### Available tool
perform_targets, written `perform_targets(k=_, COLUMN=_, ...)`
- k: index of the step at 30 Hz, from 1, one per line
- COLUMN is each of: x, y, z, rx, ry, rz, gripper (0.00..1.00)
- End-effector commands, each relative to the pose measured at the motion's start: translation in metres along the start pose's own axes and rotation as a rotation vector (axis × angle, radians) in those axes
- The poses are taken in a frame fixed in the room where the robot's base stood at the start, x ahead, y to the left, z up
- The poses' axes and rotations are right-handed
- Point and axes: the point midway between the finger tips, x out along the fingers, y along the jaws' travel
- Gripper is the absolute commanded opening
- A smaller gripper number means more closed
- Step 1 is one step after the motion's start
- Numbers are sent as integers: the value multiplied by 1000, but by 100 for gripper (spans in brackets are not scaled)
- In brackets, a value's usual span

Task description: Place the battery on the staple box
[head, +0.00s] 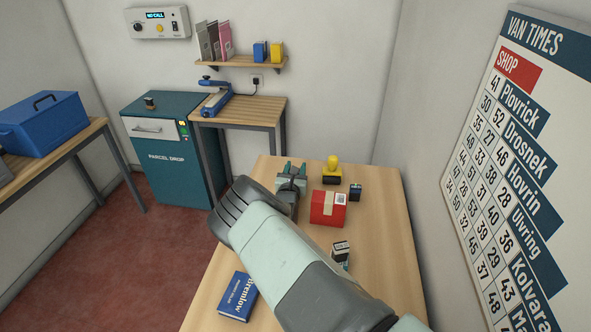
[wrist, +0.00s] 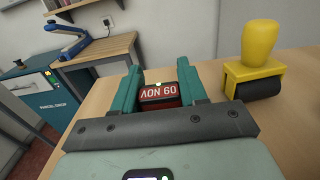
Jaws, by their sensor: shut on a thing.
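My gripper (head: 291,178) is over the back left part of the wooden counter, left of the yellow-handled stamp. In the wrist view its teal fingers (wrist: 160,92) are closed on the sides of a small dark block with a red face and white lettering, which I take for the battery (wrist: 160,102). In the head view the held block is too small and covered to make out. Two small dark boxes stand on the counter: one (head: 355,191) right of the red parcel, one with a pale label (head: 341,250) in front of it. I cannot tell which is the staple box.
A red parcel (head: 322,212) with tape and a white label stands just right of my gripper. The yellow-handled stamp (head: 332,168) stands behind it. A blue book (head: 238,297) lies at the counter's front left. The counter's right side (head: 385,235) is clear.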

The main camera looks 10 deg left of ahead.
Motion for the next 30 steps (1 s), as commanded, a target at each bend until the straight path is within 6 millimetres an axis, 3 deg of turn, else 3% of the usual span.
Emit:
perform_targets(k=2, x=0, y=0, z=-3, rx=-1, ry=0, rz=1, gripper=9)
perform_targets(k=3, x=0, y=0, z=-2, rx=0, ry=0, rz=0, gripper=47)
perform_targets(k=7, x=0, y=0, z=-2, rx=0, ry=0, rz=0, gripper=67)
perform_targets(k=20, x=-7, y=1, z=0, rx=-3, ry=2, rz=1, gripper=68)
perform_targets(k=30, x=-70, y=2, z=0, rx=-4, ry=2, rz=3, gripper=68)
